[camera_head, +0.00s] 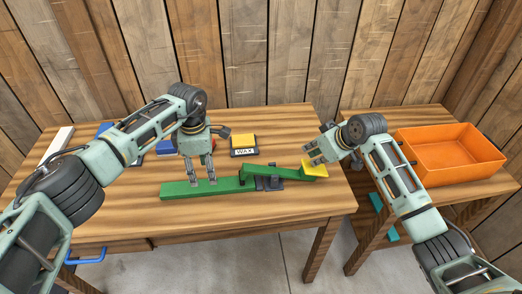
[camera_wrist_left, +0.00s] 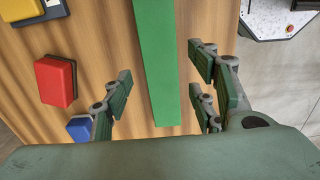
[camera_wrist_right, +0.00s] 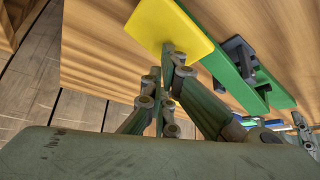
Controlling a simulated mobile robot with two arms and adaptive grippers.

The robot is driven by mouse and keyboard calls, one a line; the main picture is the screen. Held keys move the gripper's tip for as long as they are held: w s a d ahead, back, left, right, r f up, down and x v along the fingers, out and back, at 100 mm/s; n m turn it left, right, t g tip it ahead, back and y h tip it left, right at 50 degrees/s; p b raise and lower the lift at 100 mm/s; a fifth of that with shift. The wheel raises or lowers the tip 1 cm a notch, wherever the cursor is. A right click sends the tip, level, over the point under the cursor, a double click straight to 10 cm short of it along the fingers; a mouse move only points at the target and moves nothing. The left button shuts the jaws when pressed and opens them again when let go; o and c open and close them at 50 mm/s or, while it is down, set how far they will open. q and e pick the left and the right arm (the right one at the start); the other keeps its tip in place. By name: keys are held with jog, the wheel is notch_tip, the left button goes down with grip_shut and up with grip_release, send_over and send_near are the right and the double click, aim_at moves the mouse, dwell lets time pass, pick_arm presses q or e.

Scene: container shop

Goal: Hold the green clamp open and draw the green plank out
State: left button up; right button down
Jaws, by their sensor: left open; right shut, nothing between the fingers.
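The green plank (camera_head: 185,189) lies flat along the front of the wooden table, its right end at the green clamp (camera_head: 290,171). The clamp has a dark base (camera_head: 268,183) and a yellow pad (camera_head: 316,168) at its right end. Whether its jaw is open cannot be told. My left gripper (camera_head: 203,183) points down over the plank. In the left wrist view the plank (camera_wrist_left: 154,60) runs between its open, separated fingers. My right gripper (camera_wrist_right: 168,48) is shut and empty, its tips at the edge of the yellow pad (camera_wrist_right: 168,25); contact is unclear.
A black-and-yellow wax block (camera_head: 243,145) stands behind the clamp. A red block (camera_wrist_left: 55,82) and a blue block (camera_wrist_left: 79,128) lie beside the plank. An orange bin (camera_head: 450,152) sits on the right-hand table, across a gap. A wooden wall (camera_head: 290,50) closes the back.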

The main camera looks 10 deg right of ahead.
aim_at(183, 187)
pick_arm(q)
jog(key=shift+o, duration=1.5)
jog(key=a+r, duration=0.4)
jog(key=a, duration=0.3)
jog(key=shift+a+r, duration=0.2)
jog(key=shift+a, duration=0.2)
notch_tip(183, 187, down, 12)
jog(key=shift+r, duration=0.2)
jog(key=shift+c, duration=0.4)
jog(key=shift+r, duration=0.1)
jog(key=c, duration=1.3)
